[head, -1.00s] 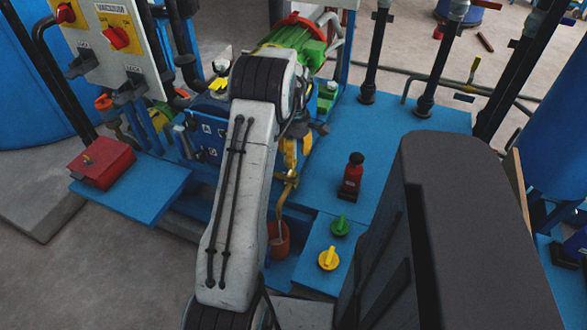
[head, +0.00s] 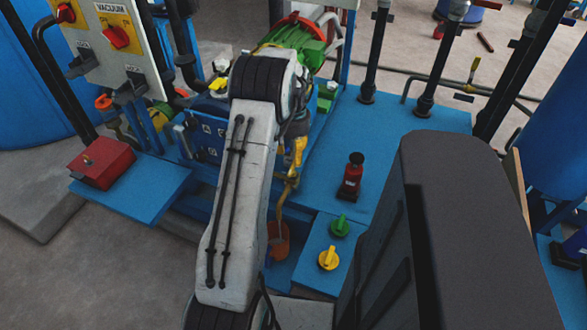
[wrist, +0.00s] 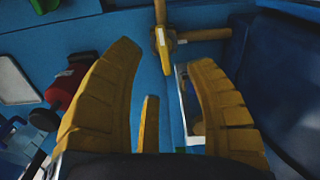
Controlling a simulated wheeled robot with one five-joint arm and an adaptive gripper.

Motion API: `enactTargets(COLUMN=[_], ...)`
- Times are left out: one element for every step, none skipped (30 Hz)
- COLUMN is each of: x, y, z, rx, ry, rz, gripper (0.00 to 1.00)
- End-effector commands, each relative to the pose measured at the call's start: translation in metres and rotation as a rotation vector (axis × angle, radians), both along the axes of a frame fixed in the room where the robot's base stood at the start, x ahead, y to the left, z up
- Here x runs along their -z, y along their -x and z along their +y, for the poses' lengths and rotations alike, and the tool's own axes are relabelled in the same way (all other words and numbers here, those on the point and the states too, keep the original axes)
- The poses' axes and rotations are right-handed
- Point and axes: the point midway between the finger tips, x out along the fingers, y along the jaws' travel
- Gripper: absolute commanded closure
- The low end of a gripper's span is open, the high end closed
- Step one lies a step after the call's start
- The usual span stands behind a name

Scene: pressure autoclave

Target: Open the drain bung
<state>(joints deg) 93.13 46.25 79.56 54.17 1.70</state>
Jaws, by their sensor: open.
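A yellow, cross-shaped fitting (wrist: 162,40) with a stem and a side arm shows at the top middle of the wrist view, beyond the fingertips. I cannot tell for sure that it is the drain bung. My gripper (wrist: 165,58) is open, its yellow fingers spread apart with no object clearly held. A thin yellow upright piece (wrist: 149,125) shows between the fingers; I cannot tell what it belongs to. In the head view a yellow-brass drain piece (head: 284,190) hangs above an orange bucket (head: 279,241); my arm hides part of that area.
A red bottle-like object (head: 351,177) stands on the blue deck (head: 400,130) to the right. A green knob (head: 340,225) and a yellow knob (head: 328,258) sit nearer. A red box (head: 102,163) and a switch panel (head: 122,40) are on the left.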

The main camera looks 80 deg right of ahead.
Motion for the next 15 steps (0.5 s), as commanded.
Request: enactTargets(x=[0.000,0.000,0.001,0.002,0.003,0.006,0.008,0.011,0.016,0.019,0.023,0.029,0.033,0.036,0.041], y=[0.000,0.000,0.000,0.000,0.000,0.000,0.000,0.000,0.000,0.000,0.000,0.000,0.000,0.000,0.000], z=[0.000,0.000,0.000,0.000,0.000,0.000,0.000,0.001,0.001,0.001,0.001,0.001,0.001,0.001,0.001], rx=[0.026,0.041,0.056,0.064,0.072,0.078,0.081,0.083,0.084,0.084,0.084,0.083,0.083,0.083,0.083], ry=[0.000,0.000,0.000,-0.001,-0.001,-0.002,-0.003,-0.003,-0.004,-0.004,-0.004,-0.005,-0.004,-0.003,-0.003], rz=[0.000,0.000,0.000,0.000,0.000,0.000,0.000,0.000,0.000,0.000,0.000,0.000,0.000,0.000,0.000], gripper=[0.50,0.50,0.50,0.50,0.50,0.50,0.50,0.50,0.50,0.50,0.50,0.50,0.50,0.50,0.50])
